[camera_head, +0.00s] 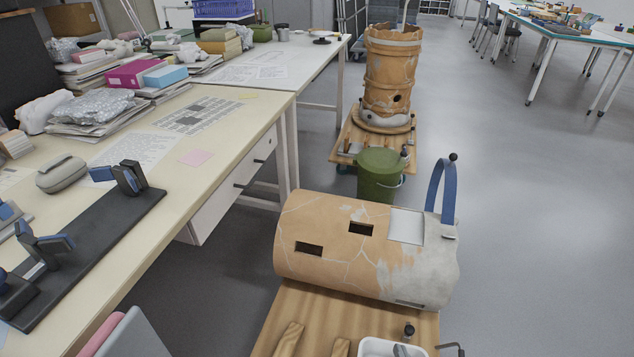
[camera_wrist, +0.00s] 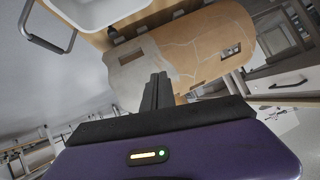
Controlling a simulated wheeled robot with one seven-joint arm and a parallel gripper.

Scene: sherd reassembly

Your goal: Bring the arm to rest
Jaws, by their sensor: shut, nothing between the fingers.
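My gripper (camera_wrist: 158,92) shows in the wrist view with its dark fingers together and nothing between them. It is not visible in the head view. In the wrist view a cracked orange-and-grey clay vessel (camera_wrist: 190,48) lies beyond the fingers; I cannot tell the gap between them. The same vessel (camera_head: 330,232) lies on its side on a wooden board in the head view. It has two dark rectangular openings, a pale rectangular patch and a blue strap standing up at its right end.
A long workbench (camera_head: 225,125) with papers, wrapped bundles and a black rack (camera_head: 95,245) fills the left. A green bucket (camera_head: 380,176) and an upright reassembled vessel (camera_head: 391,75) stand behind the lying one. A white tray (camera_head: 372,347) sits in front.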

